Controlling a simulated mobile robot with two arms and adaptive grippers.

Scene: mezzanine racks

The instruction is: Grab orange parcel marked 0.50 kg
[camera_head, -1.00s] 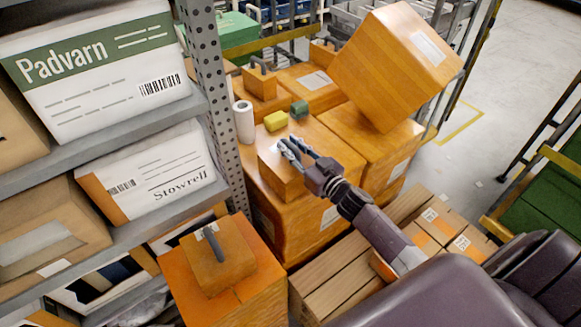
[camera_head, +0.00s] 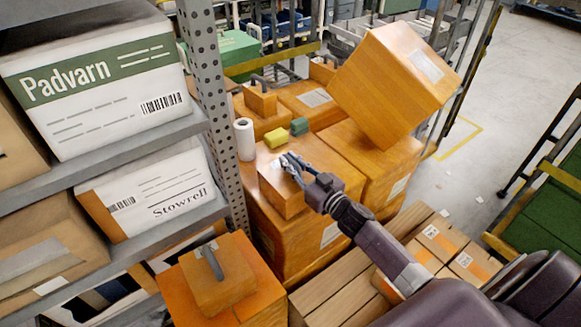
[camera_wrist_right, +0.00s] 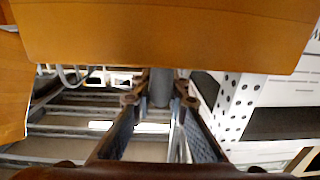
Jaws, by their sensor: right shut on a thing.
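An orange parcel (camera_head: 273,192) with a pale label on top sits on a larger orange box (camera_head: 292,240) in the head view. My right gripper (camera_head: 287,164) is over its top, shut on the parcel's grey handle. The right wrist view shows the grey handle (camera_wrist_right: 160,88) between my two fingers, with an orange box face (camera_wrist_right: 165,35) close above in the picture. Another orange parcel with a grey handle (camera_head: 213,262) stands at lower left on an orange box. No 0.50 kg mark is readable. My left gripper is not in view.
A shelf rack with a perforated post (camera_head: 208,85) and white cartons (camera_head: 95,80) stands left. A white roll (camera_head: 244,139), a yellow block (camera_head: 276,138) and a green block (camera_head: 299,126) lie behind the parcel. A large tilted orange box (camera_head: 392,85) leans at right.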

